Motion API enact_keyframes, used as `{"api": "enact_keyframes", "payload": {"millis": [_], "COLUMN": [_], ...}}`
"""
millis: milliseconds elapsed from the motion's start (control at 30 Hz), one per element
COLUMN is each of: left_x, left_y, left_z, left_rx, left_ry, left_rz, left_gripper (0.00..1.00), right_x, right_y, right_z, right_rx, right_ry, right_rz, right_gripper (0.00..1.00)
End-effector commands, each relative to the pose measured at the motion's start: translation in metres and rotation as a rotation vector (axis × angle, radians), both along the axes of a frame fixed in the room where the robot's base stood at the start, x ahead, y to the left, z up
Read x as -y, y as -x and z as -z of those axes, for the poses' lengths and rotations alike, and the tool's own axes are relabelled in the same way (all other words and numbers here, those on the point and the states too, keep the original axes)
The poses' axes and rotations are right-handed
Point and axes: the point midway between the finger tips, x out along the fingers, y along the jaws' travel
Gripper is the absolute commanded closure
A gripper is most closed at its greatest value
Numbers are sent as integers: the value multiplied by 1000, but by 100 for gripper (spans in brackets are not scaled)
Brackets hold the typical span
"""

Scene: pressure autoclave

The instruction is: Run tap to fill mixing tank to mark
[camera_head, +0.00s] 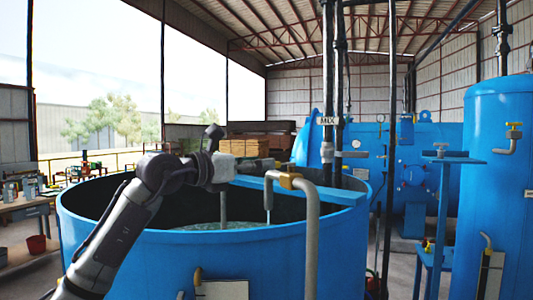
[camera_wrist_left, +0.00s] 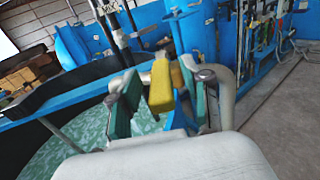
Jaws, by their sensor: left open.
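The large blue mixing tank (camera_head: 330,245) stands open at the top in front of me. Pale green, rippled liquid (camera_head: 215,226) lies low inside; it also shows in the wrist view (camera_wrist_left: 88,128). A grey tap pipe (camera_head: 312,240) rises outside the near wall and bends over the rim, its spout (camera_head: 268,200) pointing down inside. My left gripper (camera_head: 265,165) is over the tank at the tap. In the wrist view, its green-padded fingers (camera_wrist_left: 160,78) are open on either side of the yellow tap handle (camera_wrist_left: 160,92). I cannot tell whether they touch it. No fill mark can be made out.
A blue beam (camera_head: 335,194) crosses the tank top. Vertical pipes with a "MIX" label (camera_head: 328,121) stand behind it. A blue vessel (camera_head: 497,180) and a small blue stand (camera_head: 440,160) are at right. A workbench (camera_head: 25,205) is at far left.

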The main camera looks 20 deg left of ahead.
Motion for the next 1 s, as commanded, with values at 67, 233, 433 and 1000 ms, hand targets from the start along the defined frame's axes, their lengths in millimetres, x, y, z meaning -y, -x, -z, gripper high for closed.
{"api": "enact_keyframes", "payload": {"millis": [67, 233, 433, 1000], "left_x": [7, 14, 15, 15], "left_y": [-10, -20, -22, -22], "left_z": [-3, 0, 1, 1], "left_rx": [-2, -1, 0, 0], "left_ry": [3, 1, 0, 1], "left_rz": [2, 1, 0, 1], "left_gripper": [52, 52, 52, 100], "right_x": [0, 0, 0, 0], "right_y": [0, -1, -1, -1], "right_z": [-8, -12, -12, -12], "right_rx": [1, 1, 1, 1], "right_ry": [0, 0, 0, 1], "right_rz": [0, 0, 0, 0], "right_gripper": [100, 100, 100, 100]}}
